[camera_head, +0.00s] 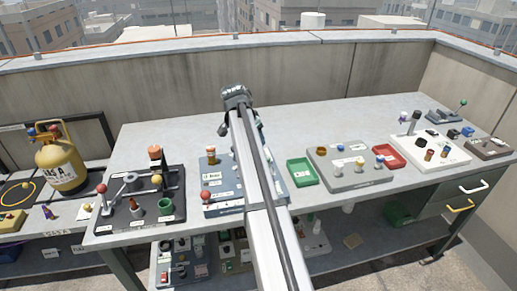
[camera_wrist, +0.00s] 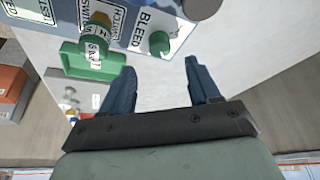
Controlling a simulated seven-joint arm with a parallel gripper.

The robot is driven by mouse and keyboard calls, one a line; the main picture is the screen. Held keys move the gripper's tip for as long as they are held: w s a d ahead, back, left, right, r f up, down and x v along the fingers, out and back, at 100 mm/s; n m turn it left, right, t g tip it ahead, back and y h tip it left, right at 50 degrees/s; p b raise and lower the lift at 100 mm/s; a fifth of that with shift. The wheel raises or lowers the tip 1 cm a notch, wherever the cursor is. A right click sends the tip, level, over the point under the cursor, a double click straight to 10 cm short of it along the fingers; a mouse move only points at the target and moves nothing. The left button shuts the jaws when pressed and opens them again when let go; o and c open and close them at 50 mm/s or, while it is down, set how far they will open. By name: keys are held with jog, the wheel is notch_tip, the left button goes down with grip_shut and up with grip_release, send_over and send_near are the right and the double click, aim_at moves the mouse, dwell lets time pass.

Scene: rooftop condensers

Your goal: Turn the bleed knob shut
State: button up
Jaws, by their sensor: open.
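The bleed knob (camera_wrist: 159,43) is a small green knob on a white plate marked BLEED, at the top middle of the wrist view. The plate is at the edge of a blue-grey panel, which also shows in the head view (camera_head: 224,208). My gripper (camera_wrist: 159,66) is open, its two dark blue fingers apart with nothing between them. In the picture the knob lies just beyond the fingertips, between their lines; I see no contact. In the head view my arm covers part of the panel, and I cannot make out the knob there.
Beside the knob are a yellow-and-green switch (camera_wrist: 97,28) and a dark round part (camera_wrist: 200,7). A green tray (camera_head: 301,172) lies right of the panel. A grey board (camera_head: 350,180) with small parts and a red tray (camera_head: 390,156) stand further right. The back of the bench is clear.

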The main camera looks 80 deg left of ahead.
jog(key=shift+x, duration=3.55)
jog(key=shift+c, duration=0.2)
jog(key=c, duration=1)
